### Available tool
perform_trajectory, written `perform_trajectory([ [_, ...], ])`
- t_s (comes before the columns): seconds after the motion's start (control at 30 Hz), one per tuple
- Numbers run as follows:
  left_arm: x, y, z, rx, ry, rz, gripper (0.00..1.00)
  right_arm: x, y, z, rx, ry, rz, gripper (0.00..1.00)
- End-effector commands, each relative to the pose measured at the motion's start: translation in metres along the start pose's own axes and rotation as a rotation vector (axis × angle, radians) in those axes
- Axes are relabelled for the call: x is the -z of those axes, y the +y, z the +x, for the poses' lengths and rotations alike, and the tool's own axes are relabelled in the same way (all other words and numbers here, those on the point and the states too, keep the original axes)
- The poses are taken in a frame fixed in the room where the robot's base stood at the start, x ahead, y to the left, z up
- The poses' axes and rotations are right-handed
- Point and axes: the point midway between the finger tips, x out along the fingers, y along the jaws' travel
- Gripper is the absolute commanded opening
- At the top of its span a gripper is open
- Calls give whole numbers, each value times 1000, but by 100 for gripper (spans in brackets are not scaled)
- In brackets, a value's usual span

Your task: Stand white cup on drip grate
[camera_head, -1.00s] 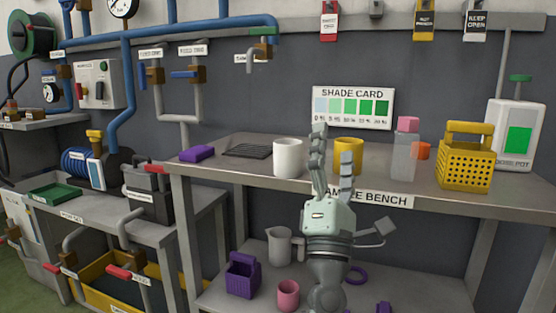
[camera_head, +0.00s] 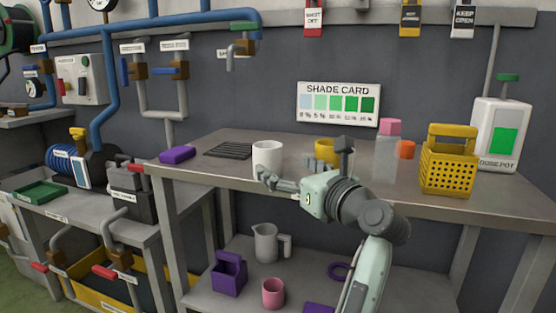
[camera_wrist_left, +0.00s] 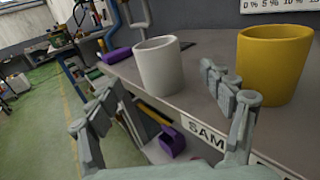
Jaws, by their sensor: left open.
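The white cup (camera_head: 267,157) stands upright on the sample bench, right of the dark slatted drip grate (camera_head: 228,151). The cup also shows in the left wrist view (camera_wrist_left: 159,66), ahead of and between the fingers. My left gripper (camera_head: 287,172) is open at the bench's front edge, its fingers pointing toward the cup. In the left wrist view the open left gripper (camera_wrist_left: 155,92) has one finger left of the cup and the other between the white cup and a yellow cup. It holds nothing. Whether a finger touches the white cup I cannot tell. My right gripper is not in view.
The yellow cup (camera_head: 325,151) stands close right of the white cup, partly behind my gripper. A purple block (camera_head: 177,155) lies left of the grate. A clear bottle (camera_head: 386,156) and yellow basket (camera_head: 447,168) stand further right. The grate's top looks clear.

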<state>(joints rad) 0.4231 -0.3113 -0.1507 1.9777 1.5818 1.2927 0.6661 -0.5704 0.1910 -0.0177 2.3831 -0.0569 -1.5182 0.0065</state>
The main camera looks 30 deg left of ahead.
Motion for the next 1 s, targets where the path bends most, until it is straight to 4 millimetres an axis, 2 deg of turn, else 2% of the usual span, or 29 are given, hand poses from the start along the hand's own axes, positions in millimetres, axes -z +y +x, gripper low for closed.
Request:
perform_trajectory([
  [0.5,-2,-1,67,-1,-6,1,80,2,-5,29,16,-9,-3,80],
  [0.77,-1,-2,70,1,-5,0,80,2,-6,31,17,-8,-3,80],
  [1.0,-1,-2,70,1,-5,0,53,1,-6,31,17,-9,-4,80],
])
